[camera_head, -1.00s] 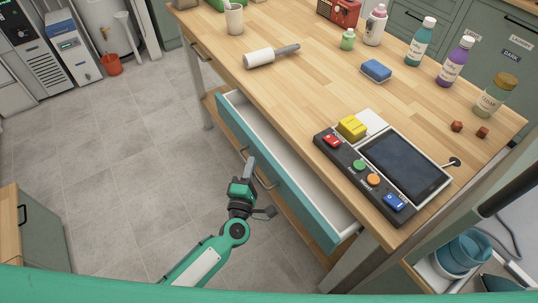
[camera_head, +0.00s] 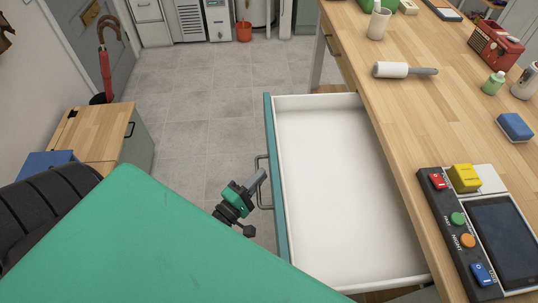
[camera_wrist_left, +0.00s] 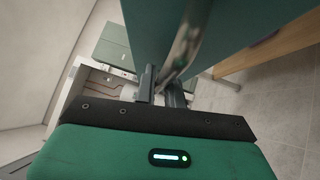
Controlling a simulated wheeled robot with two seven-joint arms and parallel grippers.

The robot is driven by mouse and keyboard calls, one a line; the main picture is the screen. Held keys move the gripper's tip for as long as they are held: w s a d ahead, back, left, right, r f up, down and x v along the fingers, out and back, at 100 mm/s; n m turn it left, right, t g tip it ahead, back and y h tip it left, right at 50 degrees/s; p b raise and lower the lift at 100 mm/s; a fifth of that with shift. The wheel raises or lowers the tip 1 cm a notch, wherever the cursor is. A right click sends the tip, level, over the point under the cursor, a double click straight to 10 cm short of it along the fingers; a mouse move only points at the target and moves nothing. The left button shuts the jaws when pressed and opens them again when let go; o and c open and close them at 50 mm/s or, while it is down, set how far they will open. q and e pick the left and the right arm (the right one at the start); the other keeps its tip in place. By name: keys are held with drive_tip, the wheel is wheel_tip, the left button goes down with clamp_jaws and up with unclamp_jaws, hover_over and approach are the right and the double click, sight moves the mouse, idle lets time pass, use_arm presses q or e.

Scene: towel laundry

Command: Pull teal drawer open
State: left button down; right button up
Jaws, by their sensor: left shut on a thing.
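The teal drawer (camera_head: 276,185) stands well out from the wooden table, and its white inside (camera_head: 335,180) looks empty. Its metal handle (camera_head: 262,182) is on the front panel, facing left. My left gripper (camera_head: 258,180) is at the handle, shut on it. In the left wrist view, the fingers (camera_wrist_left: 160,88) close around the handle bar (camera_wrist_left: 182,50), with the teal drawer front (camera_wrist_left: 215,30) behind it. My right gripper does not show in any view.
The table (camera_head: 400,120) carries a lint roller (camera_head: 392,70), a white cup (camera_head: 378,22), a control panel (camera_head: 460,235), a blue sponge (camera_head: 515,127) and a red radio (camera_head: 495,42). A wooden-topped cabinet (camera_head: 95,130) stands at left. Grey floor (camera_head: 190,110) lies open between cabinet and drawer.

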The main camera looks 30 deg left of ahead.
use_arm(q)
drive_tip(key=c, duration=1.5)
unclamp_jaws()
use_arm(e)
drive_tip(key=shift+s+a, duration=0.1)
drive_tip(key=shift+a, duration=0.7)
